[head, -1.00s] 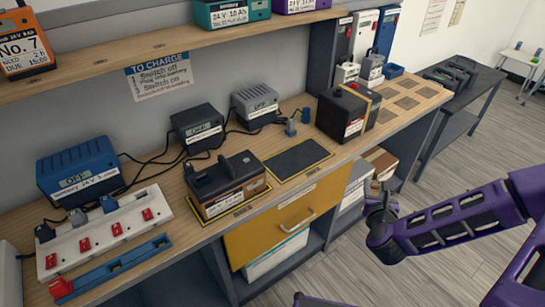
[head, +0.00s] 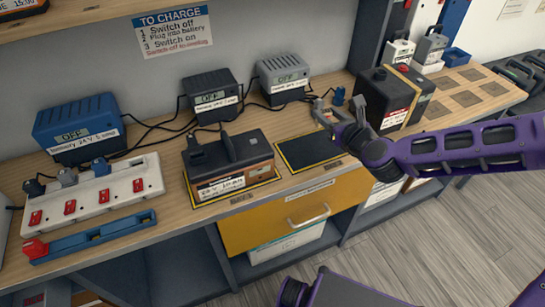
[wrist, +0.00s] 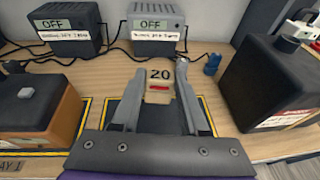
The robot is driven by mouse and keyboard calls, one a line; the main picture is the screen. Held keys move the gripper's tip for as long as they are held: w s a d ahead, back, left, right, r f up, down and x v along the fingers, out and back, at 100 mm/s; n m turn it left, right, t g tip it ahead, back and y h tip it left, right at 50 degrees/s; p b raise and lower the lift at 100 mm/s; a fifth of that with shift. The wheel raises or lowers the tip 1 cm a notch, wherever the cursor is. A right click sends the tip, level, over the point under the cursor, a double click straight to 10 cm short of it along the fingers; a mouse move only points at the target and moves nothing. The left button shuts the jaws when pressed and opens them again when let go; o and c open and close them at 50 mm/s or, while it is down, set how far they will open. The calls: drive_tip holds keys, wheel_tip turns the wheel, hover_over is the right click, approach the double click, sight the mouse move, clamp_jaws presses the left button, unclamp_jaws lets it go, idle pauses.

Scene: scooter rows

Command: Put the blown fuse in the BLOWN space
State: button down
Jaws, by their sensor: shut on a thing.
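A small beige block marked 20 with a red strip, which looks like the fuse (wrist: 158,92), is between the fingertips of my gripper in the wrist view. My gripper (head: 331,110) is shut on it and holds it over the bench, near the black yellow-edged mat. The gripper also shows in the wrist view (wrist: 158,98). In the head view the fuse is too small to make out. I cannot read a BLOWN label in either view.
A brown-black battery (head: 228,162) stands left of the empty mat (head: 308,152). A black battery (head: 398,98) stands right of it. Chargers reading OFF (head: 213,97) line the back with cables. A blue bin (head: 457,57) and dark square pads (head: 467,98) are at the right.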

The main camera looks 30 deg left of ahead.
drive_tip(key=shift+n+g+y, duration=0.6)
drive_tip(key=shift+n, duration=0.1)
drive_tip(key=a+f, duration=0.1)
drive_tip(key=s+a+f+b, duration=0.1)
drive_tip(key=f, duration=0.1)
drive_tip(key=s+a+f+b, duration=0.1)
drive_tip(key=shift+a+f, duration=0.25)
drive_tip(key=shift+f, duration=0.1)
drive_tip(key=shift+f+b, duration=0.6)
drive_tip(key=shift+f, duration=1.45)
drive_tip(key=shift+f, duration=0.2)
drive_tip(key=shift+c, duration=2.1)
unclamp_jaws()
drive_tip(key=shift+w, duration=0.1)
drive_tip(key=shift+r, duration=0.1)
